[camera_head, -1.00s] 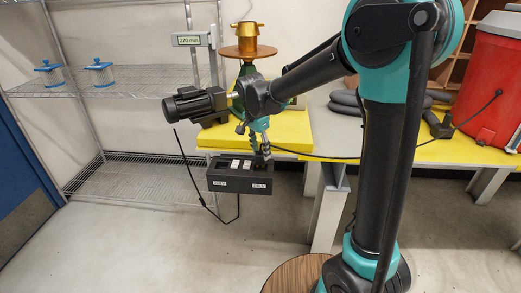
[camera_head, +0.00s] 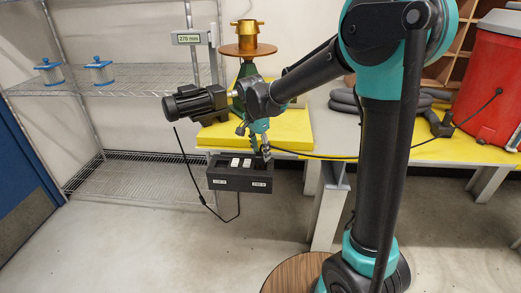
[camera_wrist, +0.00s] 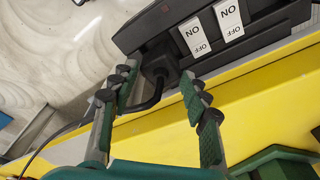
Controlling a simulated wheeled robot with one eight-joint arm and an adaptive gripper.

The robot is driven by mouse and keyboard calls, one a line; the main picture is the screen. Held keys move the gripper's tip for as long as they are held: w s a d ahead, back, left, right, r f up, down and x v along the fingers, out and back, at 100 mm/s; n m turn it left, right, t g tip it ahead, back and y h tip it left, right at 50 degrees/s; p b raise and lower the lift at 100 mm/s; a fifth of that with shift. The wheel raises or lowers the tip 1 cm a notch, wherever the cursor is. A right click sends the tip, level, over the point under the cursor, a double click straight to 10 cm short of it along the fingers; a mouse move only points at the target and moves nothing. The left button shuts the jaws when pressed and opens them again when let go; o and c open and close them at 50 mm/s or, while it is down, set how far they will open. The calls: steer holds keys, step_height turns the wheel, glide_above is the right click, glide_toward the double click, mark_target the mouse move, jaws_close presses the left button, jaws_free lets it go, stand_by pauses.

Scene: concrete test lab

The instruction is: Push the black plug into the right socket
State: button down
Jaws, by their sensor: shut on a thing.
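The black plug (camera_wrist: 161,69) shows in the wrist view between my fingertips, at the left end of a black socket box. My gripper (camera_wrist: 160,80) is shut on it, one finger at either side. Its cable bends down and left from it. The plug's front is hidden against the box, so I cannot tell how deep it sits. In the head view the socket box (camera_head: 240,184) stands at the yellow table's front edge, with a label at each end. My gripper (camera_head: 262,150) is over the box's right end there; the plug is too small to make out clearly.
Two white switches (camera_wrist: 211,32) sit mid-box. Yellow mat (camera_head: 297,125) lies behind the box. A black cable (camera_head: 340,157) runs right across the table toward a red container (camera_head: 490,85). A gold-topped stand (camera_head: 247,47) rises behind my wrist. A wire shelf (camera_head: 140,75) stands left.

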steer(key=shift+f, duration=1.05)
stand_by(0.4)
steer(key=c, duration=0.7)
jaws_free()
steer(key=shift+r, duration=0.1)
steer(key=shift+r, duration=2.4)
steer(key=s+d+f+n+t, duration=0.1)
steer(key=s+d+f+n, duration=0.2)
steer(key=s+d, duration=0.3)
steer(key=s+d+f+n+t+y, duration=0.1)
steer(key=s+d+f+n, duration=0.2)
steer(key=s+d, duration=0.4)
steer(key=s+d+f+n+t, duration=0.1)
steer(key=s+d+f+n, duration=0.2)
steer(key=d, duration=0.7)
steer(key=s+f, duration=0.2)
steer(key=s, duration=0.1)
steer(key=shift+s+d, duration=0.15)
steer(key=shift+d, duration=0.2)
